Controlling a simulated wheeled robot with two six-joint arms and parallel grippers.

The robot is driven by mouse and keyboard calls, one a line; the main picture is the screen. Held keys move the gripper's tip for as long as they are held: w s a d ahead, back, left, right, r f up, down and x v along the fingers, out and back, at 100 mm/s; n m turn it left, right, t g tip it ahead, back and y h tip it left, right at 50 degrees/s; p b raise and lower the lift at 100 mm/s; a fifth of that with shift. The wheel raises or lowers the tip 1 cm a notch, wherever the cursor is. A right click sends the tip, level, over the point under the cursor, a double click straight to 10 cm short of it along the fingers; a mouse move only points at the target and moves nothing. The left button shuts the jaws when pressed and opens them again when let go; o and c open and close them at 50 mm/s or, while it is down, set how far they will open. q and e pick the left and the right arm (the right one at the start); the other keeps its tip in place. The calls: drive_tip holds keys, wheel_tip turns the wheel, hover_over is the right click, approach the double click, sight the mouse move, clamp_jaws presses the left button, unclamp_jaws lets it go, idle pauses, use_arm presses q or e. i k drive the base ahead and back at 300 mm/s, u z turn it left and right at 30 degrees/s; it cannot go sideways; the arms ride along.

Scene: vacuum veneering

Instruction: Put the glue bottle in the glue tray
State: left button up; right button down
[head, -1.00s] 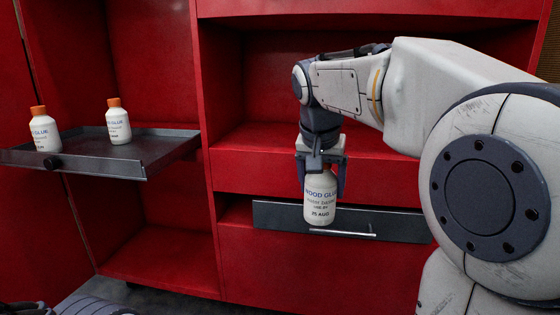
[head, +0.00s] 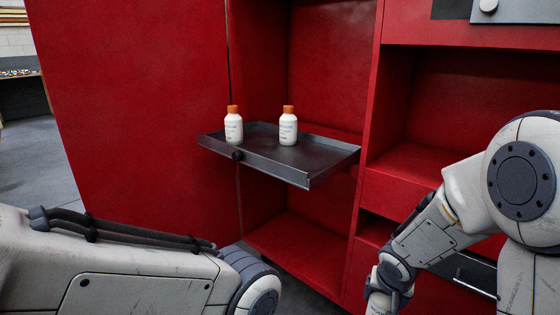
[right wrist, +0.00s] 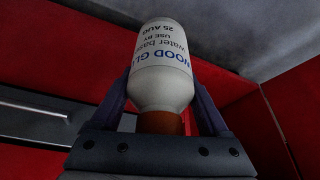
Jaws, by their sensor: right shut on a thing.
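The glue tray (head: 320,168) is a dark grey pulled-out shelf with a low rim and a round knob, left of the red cabinet's divider. Two white bottles with orange caps stand upright on it, a left one (head: 233,128) and a right one (head: 288,129). In the right wrist view my right gripper (right wrist: 160,98) is shut on a white glue bottle (right wrist: 163,65), with one finger on each side near its orange-brown cap. In the head view the right gripper and held bottle are largely cut off at the bottom edge. My left gripper is out of view; only its arm shows.
The red cabinet's vertical divider (head: 366,150) stands between the tray and my right arm. A drawer with a bar handle (head: 475,287) lies behind that arm. The tray has bare room right of the bottles and at its front.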

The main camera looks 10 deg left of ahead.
sight(299, 164)
drive_tip(key=u, duration=2.35)
drive_tip(key=k, duration=1.15)
drive_tip(key=z, duration=1.7)
drive_tip(key=i, duration=0.95)
drive_tip(key=z, duration=0.05)
